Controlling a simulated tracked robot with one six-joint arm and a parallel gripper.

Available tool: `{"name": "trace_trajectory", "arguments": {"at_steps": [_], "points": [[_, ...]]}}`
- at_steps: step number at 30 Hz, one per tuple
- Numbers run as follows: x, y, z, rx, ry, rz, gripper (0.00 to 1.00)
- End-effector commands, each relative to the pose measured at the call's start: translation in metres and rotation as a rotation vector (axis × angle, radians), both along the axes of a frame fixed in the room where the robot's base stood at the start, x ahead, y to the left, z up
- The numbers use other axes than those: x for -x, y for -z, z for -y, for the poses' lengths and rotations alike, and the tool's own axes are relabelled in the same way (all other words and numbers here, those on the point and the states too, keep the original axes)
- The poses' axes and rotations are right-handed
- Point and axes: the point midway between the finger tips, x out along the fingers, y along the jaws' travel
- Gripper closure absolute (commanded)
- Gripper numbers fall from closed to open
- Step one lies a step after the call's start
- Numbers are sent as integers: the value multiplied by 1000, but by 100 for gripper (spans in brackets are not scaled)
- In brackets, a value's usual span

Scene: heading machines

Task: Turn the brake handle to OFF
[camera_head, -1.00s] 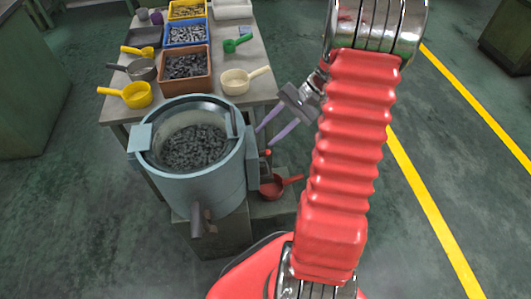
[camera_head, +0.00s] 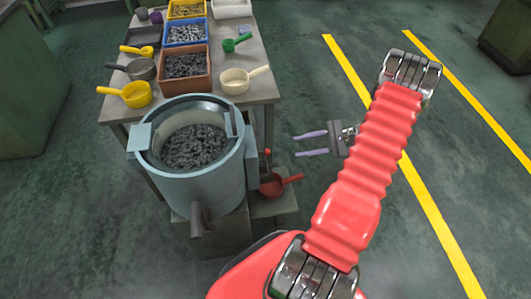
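The blue-grey round feeder (camera_head: 188,182) stands left of centre with dark small parts in its bowl. A small red-topped lever (camera_head: 267,153) on its right side may be the brake handle; it is too small to read its setting, and no OFF mark is legible. My gripper (camera_head: 296,146) is open and empty, to the right of the feeder. Its two lilac fingers point left toward the lever, with a visible gap between them and it.
A red scoop (camera_head: 272,186) lies on a low shelf (camera_head: 279,208) below the lever. Behind the feeder, a table (camera_head: 258,94) holds bins and scoops, including a cream scoop (camera_head: 235,83) near its right edge. The floor to the right is clear, with yellow lines.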

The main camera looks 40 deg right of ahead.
Motion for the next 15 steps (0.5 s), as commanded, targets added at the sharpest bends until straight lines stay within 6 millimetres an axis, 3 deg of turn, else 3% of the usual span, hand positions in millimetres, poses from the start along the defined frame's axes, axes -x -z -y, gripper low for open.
{"name": "trace_trajectory", "arguments": {"at_steps": [8, 15], "points": [[-1, 0, -1, 1, -2, 0, 64], [-11, 5, -15, 0, -5, -1, 64]]}}
